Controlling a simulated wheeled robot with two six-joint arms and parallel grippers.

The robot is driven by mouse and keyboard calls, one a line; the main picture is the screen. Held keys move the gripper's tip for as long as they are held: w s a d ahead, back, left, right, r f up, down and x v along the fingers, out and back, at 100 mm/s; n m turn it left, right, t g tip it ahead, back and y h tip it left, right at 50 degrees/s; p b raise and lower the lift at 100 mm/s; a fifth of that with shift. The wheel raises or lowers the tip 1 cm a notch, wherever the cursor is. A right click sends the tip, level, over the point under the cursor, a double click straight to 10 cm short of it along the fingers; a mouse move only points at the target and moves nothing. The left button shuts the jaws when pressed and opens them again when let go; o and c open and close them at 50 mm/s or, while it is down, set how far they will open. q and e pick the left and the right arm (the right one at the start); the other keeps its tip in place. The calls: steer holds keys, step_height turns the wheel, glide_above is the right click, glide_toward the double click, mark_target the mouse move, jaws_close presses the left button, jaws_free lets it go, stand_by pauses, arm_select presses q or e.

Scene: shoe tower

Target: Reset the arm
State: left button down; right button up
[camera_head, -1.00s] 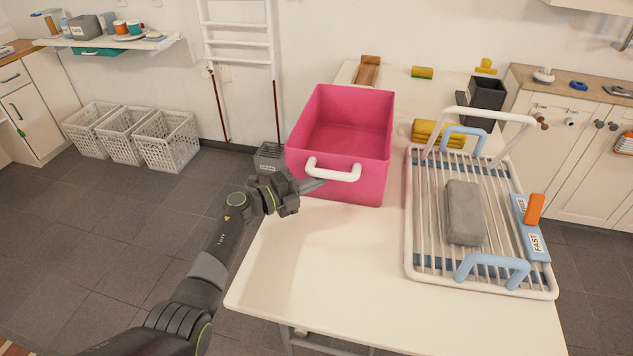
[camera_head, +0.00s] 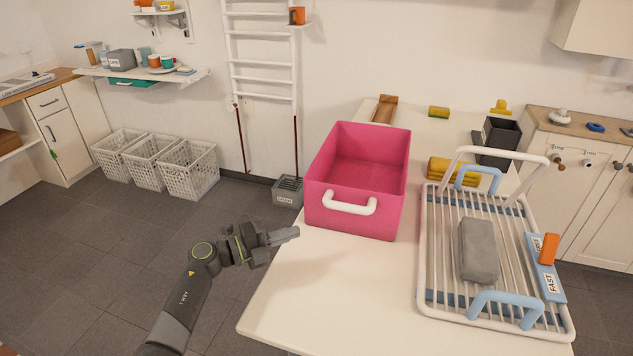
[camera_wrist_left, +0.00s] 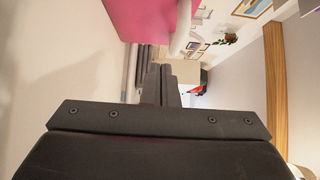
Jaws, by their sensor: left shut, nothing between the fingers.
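My left gripper (camera_head: 284,236) is over the left edge of the white table, just in front of the pink bin. It is shut and empty, with its fingers pointing right. In the left wrist view its fingers (camera_wrist_left: 160,84) are together with nothing between them. The pink bin (camera_head: 352,205) stands open on the table, its white handle facing me; part of it also shows in the left wrist view (camera_wrist_left: 145,18). The gripper looks apart from the bin. My right gripper is not in view.
A white wire rack (camera_head: 432,272) with a grey block (camera_head: 478,250) lies on the table (camera_head: 330,300) to the right. Yellow things (camera_head: 452,172) and a dark box (camera_head: 497,140) stand behind it. White baskets (camera_head: 188,168) sit on the floor. The table's front is clear.

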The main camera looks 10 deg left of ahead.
arm_select(q)
steer(key=s+a+r+n+t+y, duration=0.3)
steer(key=a+n+t+y, duration=0.7)
steer(key=n, duration=0.3)
steer(key=s+a+f+n+g+y, duration=0.2)
steer(key=s+a+f+n+y, duration=0.2)
steer(key=s+a+n+y, duration=0.5)
steer(key=s+a+f+n+g+y, duration=0.1)
steer(key=s+a+f+n+g, duration=0.1)
steer(key=s+f+n+g, duration=0.3)
steer(key=s+a+f+n+g, duration=0.1)
steer(key=s+f+n+g, duration=0.1)
steer(key=s, duration=0.5)
steer(key=s+d+f+n+g+h, duration=0.1)
steer(key=s+d+g+h, duration=0.2)
steer(key=s, duration=0.5)
steer(key=s+d+f+g, duration=0.2)
steer(key=s+g, duration=0.2)
steer(key=s, duration=0.5)
step_height(320, 180, down, 24)
steer(key=a+g+p, duration=0.1)
steer(key=s+d+f+g+p, duration=0.1)
steer(key=s+f, duration=1.3)
steer(key=shift+s+h, duration=0.35)
steer(key=shift+h, duration=0.05)
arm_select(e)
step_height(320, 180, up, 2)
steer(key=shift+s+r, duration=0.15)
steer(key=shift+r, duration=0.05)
